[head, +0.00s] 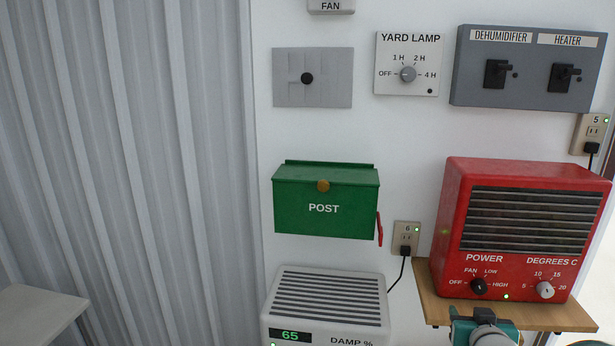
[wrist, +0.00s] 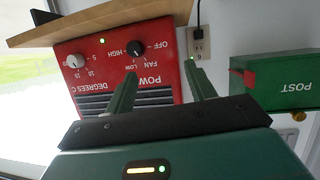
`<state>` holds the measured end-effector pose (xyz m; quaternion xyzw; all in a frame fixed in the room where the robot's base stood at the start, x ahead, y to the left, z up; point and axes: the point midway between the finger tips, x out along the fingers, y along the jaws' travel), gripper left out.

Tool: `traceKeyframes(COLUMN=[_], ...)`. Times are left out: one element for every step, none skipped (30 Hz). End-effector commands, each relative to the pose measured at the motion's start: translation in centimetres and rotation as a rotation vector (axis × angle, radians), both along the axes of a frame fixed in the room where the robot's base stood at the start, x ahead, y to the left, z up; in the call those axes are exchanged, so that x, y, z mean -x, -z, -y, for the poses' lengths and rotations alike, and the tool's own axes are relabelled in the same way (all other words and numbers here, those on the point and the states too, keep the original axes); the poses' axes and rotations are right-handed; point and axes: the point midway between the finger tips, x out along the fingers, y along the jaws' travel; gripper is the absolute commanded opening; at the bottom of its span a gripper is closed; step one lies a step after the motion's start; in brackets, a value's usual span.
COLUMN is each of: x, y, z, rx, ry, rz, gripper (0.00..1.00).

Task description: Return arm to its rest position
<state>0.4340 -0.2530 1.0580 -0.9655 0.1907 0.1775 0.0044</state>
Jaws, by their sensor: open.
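My gripper (wrist: 162,69) shows in the wrist view with its two green fingers apart and nothing between them. The wrist picture is upside down. The red heater (wrist: 105,62) lies beyond the fingers, and I cannot judge the gap to it. In the head view a teal and grey part of my arm (head: 484,331) shows at the bottom edge, in front of the wooden shelf (head: 440,306). The fingers cannot be made out there.
The red heater (head: 455,230) stands on the shelf. A green post box (head: 300,218) hangs left of it, above a white dehumidifier (head: 372,290). Outlet 6 (head: 407,238) has a plugged-in cord. Switch panels line the wall above. A grey surface (head: 40,318) is at lower left.

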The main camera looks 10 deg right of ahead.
Motion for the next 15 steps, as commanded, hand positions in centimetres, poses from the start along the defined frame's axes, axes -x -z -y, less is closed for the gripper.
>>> traceKeyframes(x=[-0.2,-0.1,0.1,0.3,0.6,1.0,1.4,1.9,2.6,3.2,3.9,4.9,5.7,6.6,7.8], y=[-1.0,-1.3,-1.7,-2.0,-2.2,-2.6,-2.8,-3.0,-3.4,-3.5,-3.7,-4.0,-4.2,-4.3,-4.6], z=[-1.8,-2.7,-3.9,-4.9,-5.9,-7.4,-8.5,-9.6,-11.1,-12.3,-13.5,-15.1,-16.3,-17.5,-19.0], rx=[-0.001,-0.007,-0.014,-0.022,-0.03,-0.041,-0.05,-0.06,-0.073,-0.084,-0.093,-0.108,-0.119,-0.128,-0.141], ry=[-0.01,-0.01,-0.014,-0.017,-0.023,-0.033,-0.042,-0.051,-0.068,-0.08,-0.096,-0.119,-0.139,-0.159,-0.188], rz=[-0.035,-0.062,-0.1,-0.128,-0.157,-0.195,-0.224,-0.253,-0.292,-0.322,-0.353,-0.394,-0.425,-0.457,-0.498], gripper=[0.55,0.55,0.55,0.55,0.55,0.55,0.55,0.55,0.55,0.55,0.55,0.55,0.55,0.55,0.55])
